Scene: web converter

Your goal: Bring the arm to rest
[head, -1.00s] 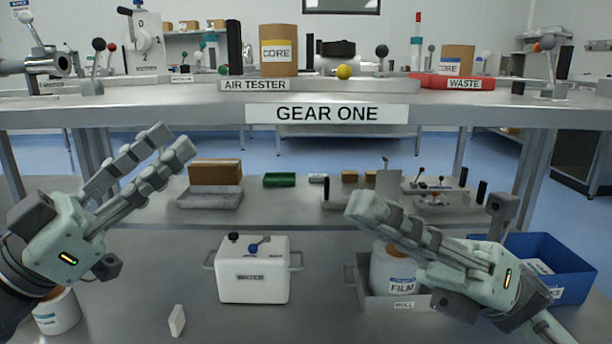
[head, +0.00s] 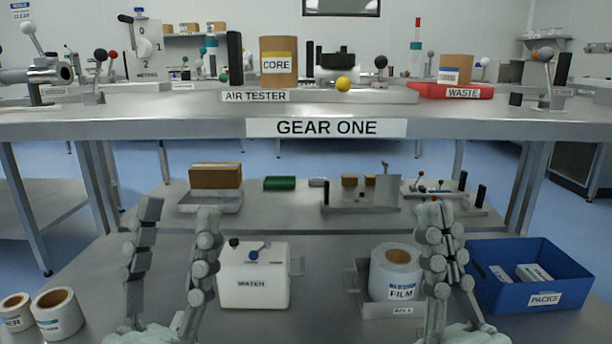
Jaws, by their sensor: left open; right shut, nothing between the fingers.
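My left gripper (head: 176,212) is open and empty in the lower left of the head view, its fingers pointing away from me. It is in front of and left of the white WATER box (head: 254,275), hiding that box's left side. My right gripper (head: 435,212) is shut with nothing in it, also pointing away from me. It is right of the FILM roll (head: 398,270), between the roll and the blue PACKS bin (head: 530,272). Both wrists are at the bottom edge, and the arms behind them are out of view.
The FILM roll sits in a grey holder (head: 395,312). Two white rolls (head: 58,312) lie at the lower left. A raised GEAR ONE shelf (head: 325,127) crosses ahead, bearing a CORE roll (head: 279,62) and a red WASTE tray (head: 450,92). Below it are a brown block (head: 215,176) and small fixtures.

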